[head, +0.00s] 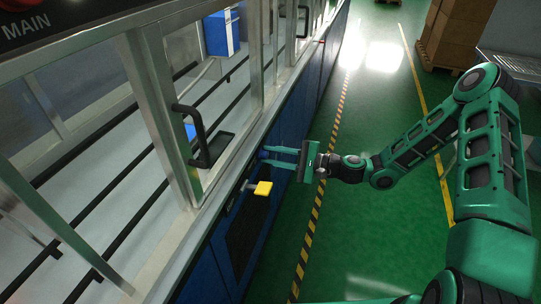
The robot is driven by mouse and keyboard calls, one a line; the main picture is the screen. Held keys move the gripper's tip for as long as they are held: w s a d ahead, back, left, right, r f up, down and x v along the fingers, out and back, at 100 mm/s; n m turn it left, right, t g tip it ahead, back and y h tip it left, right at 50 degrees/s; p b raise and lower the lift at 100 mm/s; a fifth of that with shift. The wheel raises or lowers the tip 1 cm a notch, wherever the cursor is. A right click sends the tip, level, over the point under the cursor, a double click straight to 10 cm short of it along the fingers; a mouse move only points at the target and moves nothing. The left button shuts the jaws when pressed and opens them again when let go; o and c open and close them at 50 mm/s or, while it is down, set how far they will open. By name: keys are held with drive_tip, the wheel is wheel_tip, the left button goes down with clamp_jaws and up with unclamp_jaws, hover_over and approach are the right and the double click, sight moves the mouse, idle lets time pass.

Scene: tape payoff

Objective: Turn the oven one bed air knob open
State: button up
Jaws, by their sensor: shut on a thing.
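My gripper (268,157) reaches left from the aisle to the blue side of the machine. Its two green fingers are shut on a small blue knob (262,154) at the panel, below the frame's lower rail. The fingers hide part of the knob, and I cannot read any label or its exact turn. A yellow knob or handle (263,188) sticks out from the same side, a little nearer and below my gripper, apart from it.
The machine's metal-framed windows (160,95) with a black handle (203,150) stand left of my gripper. The green floor (385,115) of the aisle is clear. Boxes on a pallet (455,35) stand at the far right.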

drive_tip(key=shift+w+d+f+m, duration=0.1)
drive_tip(key=shift+w+f+m, duration=0.1)
drive_tip(key=shift+m, duration=0.8)
drive_tip(key=o, duration=1)
drive_tip(key=shift+s+r, duration=0.1)
drive_tip(key=shift+o, duration=0.2)
drive_tip(key=v, duration=1)
drive_tip(key=shift+d, duration=0.4)
